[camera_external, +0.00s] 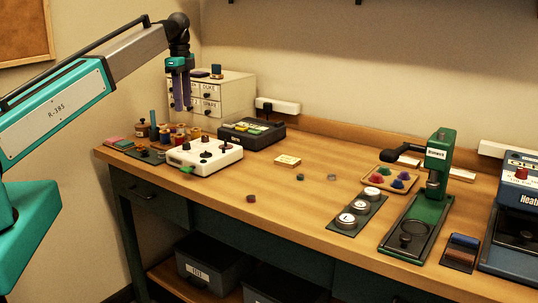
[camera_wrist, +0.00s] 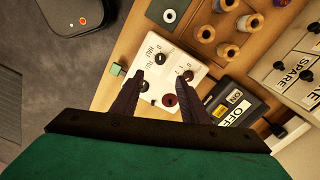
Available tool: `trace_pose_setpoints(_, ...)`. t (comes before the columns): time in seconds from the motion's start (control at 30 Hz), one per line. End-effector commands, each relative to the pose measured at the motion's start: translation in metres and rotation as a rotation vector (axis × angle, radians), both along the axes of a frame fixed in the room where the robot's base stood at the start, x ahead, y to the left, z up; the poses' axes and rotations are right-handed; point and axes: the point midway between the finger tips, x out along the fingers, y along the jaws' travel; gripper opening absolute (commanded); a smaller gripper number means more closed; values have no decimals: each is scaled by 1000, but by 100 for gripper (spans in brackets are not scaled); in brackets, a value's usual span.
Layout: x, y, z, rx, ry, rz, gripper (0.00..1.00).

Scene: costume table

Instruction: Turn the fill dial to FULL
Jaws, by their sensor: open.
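The white control box (camera_external: 205,156) with several dark knobs sits at the left part of the table. In the wrist view its face (camera_wrist: 185,68) shows between my fingers, with lettering that seems to read HALF beside a dark knob (camera_wrist: 160,58). Another dark knob (camera_wrist: 143,86) is close to my left fingertip, and a reddish-brown knob (camera_wrist: 169,100) lies lower down. I cannot tell for sure which knob is the fill dial or where it points. My gripper (camera_external: 182,108) is open and empty, pointing down well above the box; its two fingers (camera_wrist: 172,88) also show in the wrist view.
Spools (camera_external: 180,132) and a small drawer cabinet (camera_external: 225,92) are close by at the left and back. A small green block (camera_external: 187,170) is by the box's front edge.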

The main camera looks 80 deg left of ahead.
Motion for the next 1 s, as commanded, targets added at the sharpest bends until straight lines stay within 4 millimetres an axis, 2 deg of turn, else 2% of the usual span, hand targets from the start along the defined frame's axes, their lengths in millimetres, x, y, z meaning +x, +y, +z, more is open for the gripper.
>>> trace_pose_setpoints(0.37, 0, -1, -12, 0, 0, 1, 41)
trace_pose_setpoints(1.0, 0, -1, -79, -1, 1, 1, 41)
